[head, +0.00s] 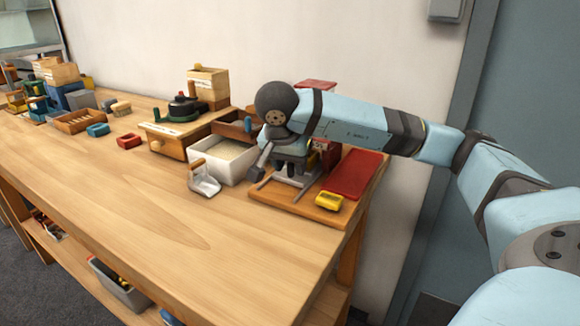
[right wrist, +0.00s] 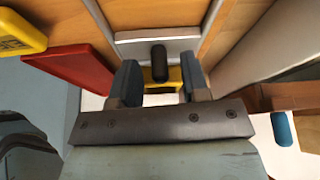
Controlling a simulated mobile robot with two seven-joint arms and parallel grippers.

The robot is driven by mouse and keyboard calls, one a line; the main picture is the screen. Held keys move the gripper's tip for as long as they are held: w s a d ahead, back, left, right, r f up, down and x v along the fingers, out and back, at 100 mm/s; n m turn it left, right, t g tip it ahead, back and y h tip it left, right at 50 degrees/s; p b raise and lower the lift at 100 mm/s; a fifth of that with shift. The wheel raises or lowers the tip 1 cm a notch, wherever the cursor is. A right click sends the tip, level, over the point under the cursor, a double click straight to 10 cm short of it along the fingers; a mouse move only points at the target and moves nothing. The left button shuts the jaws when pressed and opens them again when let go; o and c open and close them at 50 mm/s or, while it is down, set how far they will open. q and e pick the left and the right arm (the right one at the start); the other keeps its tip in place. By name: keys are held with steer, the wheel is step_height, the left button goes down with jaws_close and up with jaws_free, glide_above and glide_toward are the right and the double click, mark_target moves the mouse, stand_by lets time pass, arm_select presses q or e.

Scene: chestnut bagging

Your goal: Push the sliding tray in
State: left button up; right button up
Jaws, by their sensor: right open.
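The sliding tray looks like a silver-grey metal plate with a black upright knob (right wrist: 159,63); its flat part (right wrist: 150,45) shows in the right wrist view on a wooden base. In the head view grey metal of it (head: 297,181) shows partly under my right gripper (head: 289,170). In the right wrist view my right gripper (right wrist: 160,82) is open, one finger on each side of the knob, with a gap to it. A yellow part lies behind the knob between the fingers. My arm hides much of the device. My left gripper is out of view.
A white bin (head: 226,160) and a metal scoop (head: 204,184) stand left of the device. The table's front left is clear.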

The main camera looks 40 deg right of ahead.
jaws_close()
steer(key=shift+w+d, duration=0.25)
steer(key=shift+d, duration=0.6)
steer(key=shift+w+d, duration=0.2)
steer(key=shift+d, duration=0.6)
steer(key=shift+r, duration=0.1)
steer(key=shift+c, duration=1.9)
jaws_free()
steer(key=o, duration=0.4)
steer(key=shift+d, duration=0.1)
